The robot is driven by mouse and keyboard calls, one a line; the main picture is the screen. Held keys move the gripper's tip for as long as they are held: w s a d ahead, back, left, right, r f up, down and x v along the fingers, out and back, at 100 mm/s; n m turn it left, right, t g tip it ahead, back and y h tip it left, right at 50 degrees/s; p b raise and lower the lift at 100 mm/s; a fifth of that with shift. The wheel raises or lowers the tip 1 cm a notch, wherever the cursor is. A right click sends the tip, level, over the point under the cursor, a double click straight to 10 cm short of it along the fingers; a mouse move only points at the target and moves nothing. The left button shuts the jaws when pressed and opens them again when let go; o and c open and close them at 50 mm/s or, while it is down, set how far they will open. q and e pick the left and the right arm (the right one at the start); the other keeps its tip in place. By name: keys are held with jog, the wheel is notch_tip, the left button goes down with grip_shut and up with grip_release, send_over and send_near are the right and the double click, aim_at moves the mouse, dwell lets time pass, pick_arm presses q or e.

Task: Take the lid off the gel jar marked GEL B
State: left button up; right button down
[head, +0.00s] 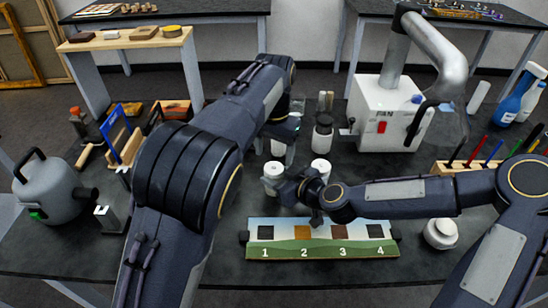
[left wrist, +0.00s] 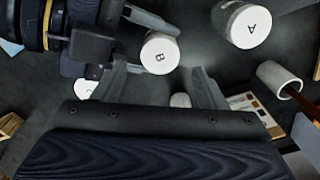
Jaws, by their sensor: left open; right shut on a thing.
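The gel jar marked GEL B (left wrist: 157,60) shows its white lid, with the letter B, in the left wrist view. It appears to be the white jar (head: 271,174) left of centre in the head view.
A jar marked A (left wrist: 250,27) and a partly hidden jar marked C (left wrist: 86,89) stand close by. A numbered strip (head: 320,252) lies in front. The white FAN box (head: 372,108) stands behind right. A grey kettle-like vessel (head: 50,190) stands far left.

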aim_at(274, 168)
pick_arm(q)
notch_tip(274, 168, up, 3)
jog(key=m, duration=0.3)
jog(key=shift+r, duration=0.1)
notch_tip(274, 168, down, 8)
jog(key=shift+r, duration=0.15)
jog(key=shift+c, duration=0.4)
jog(key=c, duration=0.9)
jog(key=shift+n, duration=1.5)
jog(key=shift+c, duration=0.2)
